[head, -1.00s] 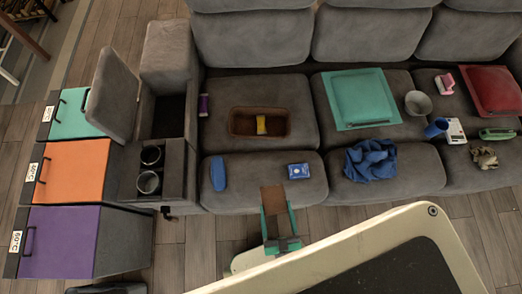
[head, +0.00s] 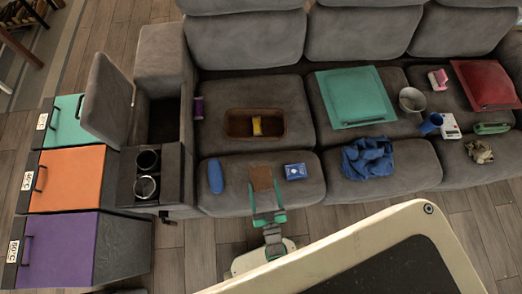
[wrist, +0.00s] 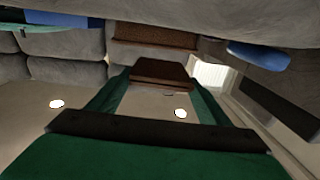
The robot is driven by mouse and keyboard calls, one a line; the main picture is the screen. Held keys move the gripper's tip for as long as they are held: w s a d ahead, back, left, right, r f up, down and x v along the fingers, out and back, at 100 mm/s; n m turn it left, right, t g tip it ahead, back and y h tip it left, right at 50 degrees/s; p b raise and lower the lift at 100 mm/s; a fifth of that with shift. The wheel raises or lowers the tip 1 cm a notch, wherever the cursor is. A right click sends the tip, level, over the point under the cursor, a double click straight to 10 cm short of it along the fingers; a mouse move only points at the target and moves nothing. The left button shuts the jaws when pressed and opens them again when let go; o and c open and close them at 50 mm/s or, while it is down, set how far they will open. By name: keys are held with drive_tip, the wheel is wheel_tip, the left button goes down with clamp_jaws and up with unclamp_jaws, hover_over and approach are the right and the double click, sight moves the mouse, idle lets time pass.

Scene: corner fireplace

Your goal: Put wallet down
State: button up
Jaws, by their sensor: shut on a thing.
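The brown wallet (head: 261,178) is at the front seat edge of the grey sofa (head: 225,175), between a blue oblong item (head: 215,176) and a blue-and-white packet (head: 295,171). My gripper (head: 264,192) is shut on the near end of the wallet. Its green fingers reach in from the front of the sofa. In the wrist view the wallet (wrist: 160,73) sits between the fingertips. I cannot tell whether it touches the seat or hovers just above it.
A brown basket (head: 233,124) with a yellow item (head: 257,126) stands behind on the seat. A blue cloth (head: 368,158) lies to the right. The open armrest compartment and cup holders (head: 147,160) are at left. Bare cushion surrounds the wallet.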

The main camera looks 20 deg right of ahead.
sight(264, 203)
drive_tip(key=w+f, duration=0.2)
drive_tip(key=f, duration=0.1)
drive_tip(key=shift+w+f, duration=0.1)
drive_tip(key=shift+w, duration=0.3)
drive_tip(key=shift+w+f, duration=0.1)
drive_tip(key=shift+f, duration=1.3)
drive_tip(key=o, duration=1.1)
drive_tip(key=shift+d+f, duration=0.1)
drive_tip(key=s, duration=0.2)
drive_tip(key=s+a, duration=0.1)
drive_tip(key=s, duration=0.4)
drive_tip(key=shift+s+a+f, duration=0.15)
drive_tip(key=shift+a, duration=0.1)
wheel_tip(264, 203, up, 6)
drive_tip(key=shift+s+r, duration=0.15)
drive_tip(key=shift+r, duration=0.95)
